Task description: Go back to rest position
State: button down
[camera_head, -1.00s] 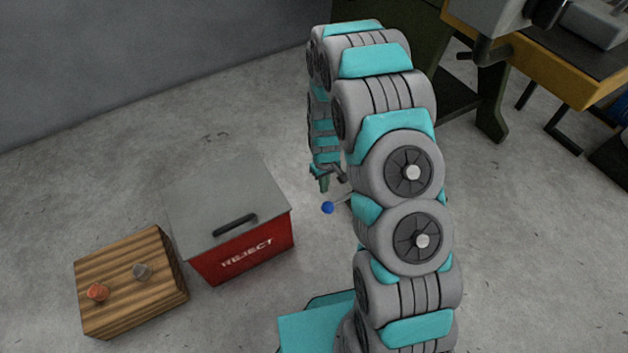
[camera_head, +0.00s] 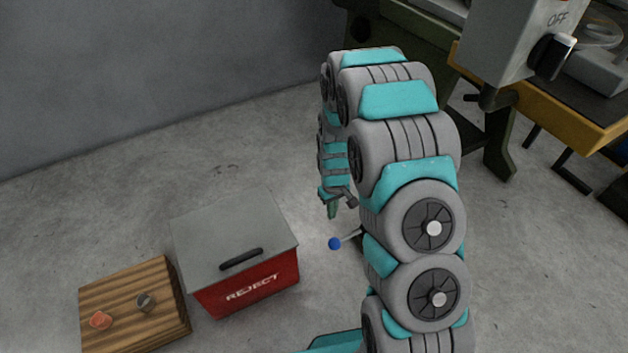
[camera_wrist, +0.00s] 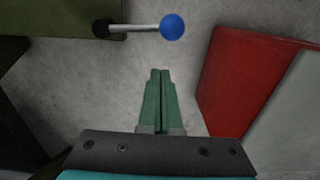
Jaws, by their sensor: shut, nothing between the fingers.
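My gripper (camera_head: 333,208) hangs pointing down in the head view, to the right of the red reject box and partly behind my arm. In the wrist view my gripper (camera_wrist: 160,75) shows its two green fingers pressed together with nothing between them. Beyond the fingertips is bare concrete floor.
A blue-knobbed lever (camera_head: 335,243) is close to my gripper; its knob also shows in the wrist view (camera_wrist: 172,27). The lidded red REJECT box (camera_head: 250,283) stands left. A machine on a yellow-edged bench (camera_head: 560,95) stands right.

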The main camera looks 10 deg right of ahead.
jog(key=s+r+m+p, duration=0.1)
jog(key=s+r, duration=0.5)
jog(key=r, duration=0.4)
jog(key=s+r+m+p, duration=0.1)
jog(key=s+r, duration=0.4)
jog(key=r, duration=0.5)
jog(key=s+r+g+p, duration=0.1)
jog(key=s+r, duration=0.6)
jog(key=s, duration=0.4)
jog(key=s+r+m, duration=0.1)
jog(key=s+r, duration=0.5)
jog(key=s, duration=0.6)
jog(key=shift+a+r+m+g+p, duration=0.3)
jog(key=shift+r+g+p, duration=0.05)
jog(key=shift+g, duration=0.05)
